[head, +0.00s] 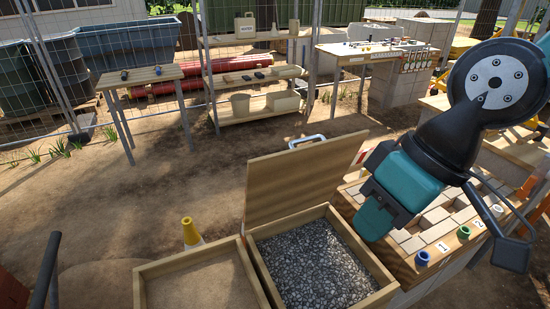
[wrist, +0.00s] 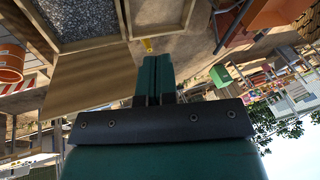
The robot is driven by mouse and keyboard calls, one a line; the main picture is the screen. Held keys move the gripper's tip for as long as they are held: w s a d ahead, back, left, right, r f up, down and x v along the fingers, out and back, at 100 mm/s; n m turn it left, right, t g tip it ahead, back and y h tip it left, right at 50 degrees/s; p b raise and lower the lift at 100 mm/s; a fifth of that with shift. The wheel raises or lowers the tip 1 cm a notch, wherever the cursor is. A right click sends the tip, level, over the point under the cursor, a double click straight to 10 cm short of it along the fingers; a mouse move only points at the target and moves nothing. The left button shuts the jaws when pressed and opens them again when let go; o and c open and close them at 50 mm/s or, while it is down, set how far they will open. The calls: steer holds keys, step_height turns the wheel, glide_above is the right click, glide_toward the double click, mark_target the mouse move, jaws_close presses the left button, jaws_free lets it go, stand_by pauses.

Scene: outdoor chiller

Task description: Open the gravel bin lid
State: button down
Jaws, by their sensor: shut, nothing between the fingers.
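The gravel bin (head: 378,268) is a wooden box filled with grey gravel (head: 310,262). Its wooden lid (head: 290,185) stands raised at the back edge, tilted, and the gravel is uncovered. A light blue-grey handle (head: 307,138) sits on the lid's top edge. My gripper (head: 374,220) is just right of the lid in the head view, above the bin's right side. In the wrist view, my teal fingers (wrist: 153,62) are together with nothing between them. The lid (wrist: 95,85) and the gravel (wrist: 75,15) show to their left there. I cannot tell whether the gripper touches the lid.
An open sand compartment (head: 195,280) adjoins the bin on the left, with a yellow cone (head: 191,232) behind it. A tray of paving blocks (head: 435,225) lies to the right, under my arm. Shelves (head: 255,118) and a small table (head: 140,76) stand behind, across bare ground.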

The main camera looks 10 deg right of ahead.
steer(key=w+f+m+t+b, duration=0.2)
steer(key=w+f+t+b, duration=0.15)
steer(key=w+f, duration=0.4)
steer(key=t+y+b, duration=0.2)
steer(key=t+b, duration=1.4)
steer(key=b, duration=0.1)
glide_toward(301, 153)
steer(key=shift+m, duration=0.5)
steer(key=p+x, duration=0.5)
steer(key=x, duration=0.1)
steer(key=shift+w+r+p, duration=0.2)
steer(key=shift+r+p, duration=0.05)
steer(key=shift+p, duration=0.05)
steer(key=shift+w+a, duration=0.2)
steer(key=shift+w, duration=0.35)
